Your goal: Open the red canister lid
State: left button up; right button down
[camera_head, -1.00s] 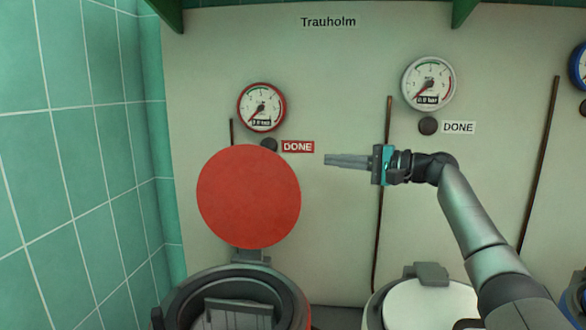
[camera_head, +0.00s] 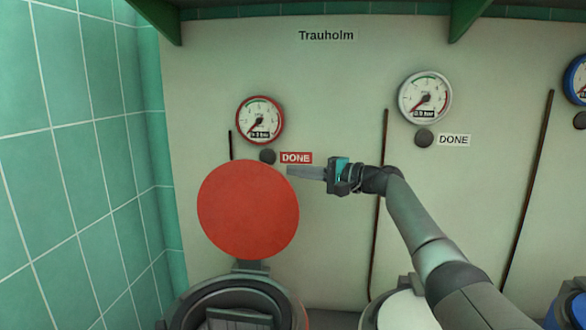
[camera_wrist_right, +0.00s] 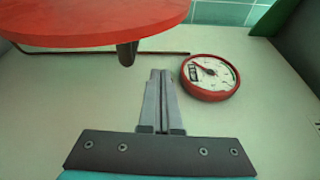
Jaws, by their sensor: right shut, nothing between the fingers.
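The red canister lid (camera_head: 248,209) stands upright and swung open on its hinge above the dark open canister (camera_head: 235,297), in the head view. Its rim also shows at the top of the right wrist view (camera_wrist_right: 100,20). My right gripper (camera_head: 289,171) is shut and empty. Its fingertips point left, close to the lid's upper right edge, just below the red DONE label; whether they touch the lid I cannot tell. In the right wrist view the closed fingers (camera_wrist_right: 160,72) point between the lid and the red gauge (camera_wrist_right: 210,77). My left gripper is not in view.
The red-rimmed gauge (camera_head: 260,120) and a dark round button (camera_head: 268,156) are on the wall above the lid. A white canister (camera_head: 405,310) stands to the right, partly behind my arm. A green tiled wall (camera_head: 80,180) bounds the left side.

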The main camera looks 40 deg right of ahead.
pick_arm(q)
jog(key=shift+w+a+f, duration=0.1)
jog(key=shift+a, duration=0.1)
pick_arm(e)
jog(key=shift+s+a+r, duration=0.1)
jog(key=shift+s+a, duration=0.4)
jog(key=shift+a, duration=0.35)
jog(key=shift+s+a+r, duration=0.1)
jog(key=shift+s+a, duration=0.4)
jog(key=shift+a, duration=0.3)
